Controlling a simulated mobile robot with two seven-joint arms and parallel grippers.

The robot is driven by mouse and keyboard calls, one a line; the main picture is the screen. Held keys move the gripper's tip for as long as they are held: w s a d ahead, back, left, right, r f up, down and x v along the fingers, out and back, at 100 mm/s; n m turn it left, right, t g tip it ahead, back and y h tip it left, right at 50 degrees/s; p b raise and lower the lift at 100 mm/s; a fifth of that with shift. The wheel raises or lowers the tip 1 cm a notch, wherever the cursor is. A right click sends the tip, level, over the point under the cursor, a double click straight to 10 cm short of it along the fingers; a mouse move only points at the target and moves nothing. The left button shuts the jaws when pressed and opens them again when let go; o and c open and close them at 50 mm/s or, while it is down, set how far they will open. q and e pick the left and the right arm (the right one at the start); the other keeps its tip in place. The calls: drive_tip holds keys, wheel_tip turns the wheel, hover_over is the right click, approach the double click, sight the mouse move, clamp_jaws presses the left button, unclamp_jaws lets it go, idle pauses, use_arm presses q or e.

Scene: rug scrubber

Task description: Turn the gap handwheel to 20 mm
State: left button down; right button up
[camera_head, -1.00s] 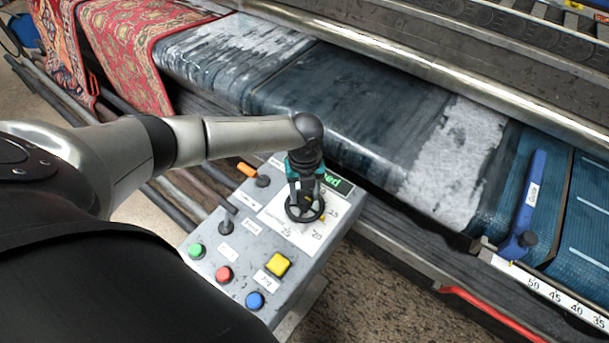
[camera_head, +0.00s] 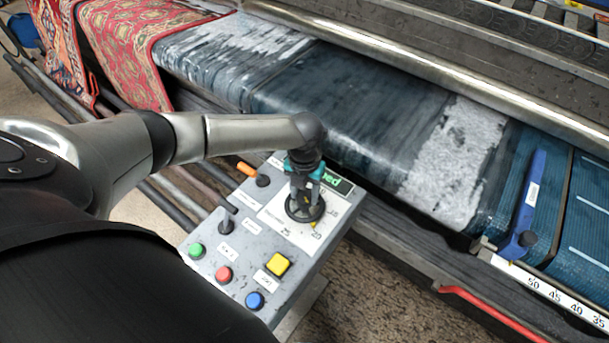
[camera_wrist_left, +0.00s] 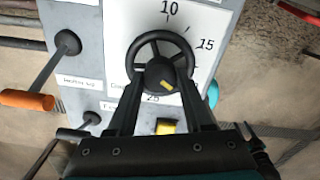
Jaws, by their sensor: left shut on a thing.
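The gap handwheel (camera_head: 305,209) is a black wheel on the white dial plate of the grey control box. My left gripper (camera_head: 304,190) reaches down onto it from above and is shut on it. In the left wrist view the fingers (camera_wrist_left: 161,82) come up on both sides of the handwheel hub (camera_wrist_left: 158,76). A yellow mark (camera_wrist_left: 167,86) on the hub points down and right there. The dial shows 10, 15 and 25; the 20 is partly hidden by a finger. In the head view a small yellow mark near the rim lies close to the 20. My right gripper is not in view.
The control box (camera_head: 237,250) also carries an orange-tipped lever (camera_head: 249,170), a black lever (camera_head: 227,224), green, red and blue buttons, and a yellow button (camera_head: 278,264). A green-lit display (camera_head: 338,184) sits behind the wheel. The rug machine (camera_head: 350,100) runs behind the box.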

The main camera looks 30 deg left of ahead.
sight(305, 196)
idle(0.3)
use_arm(q)
drive_tip(key=shift+c, duration=1.5)
unclamp_jaws()
drive_tip(key=shift+r, duration=0.1)
wheel_tip(305, 196, up, 15)
drive_tip(key=p, duration=0.1)
drive_tip(key=shift+p, duration=0.4)
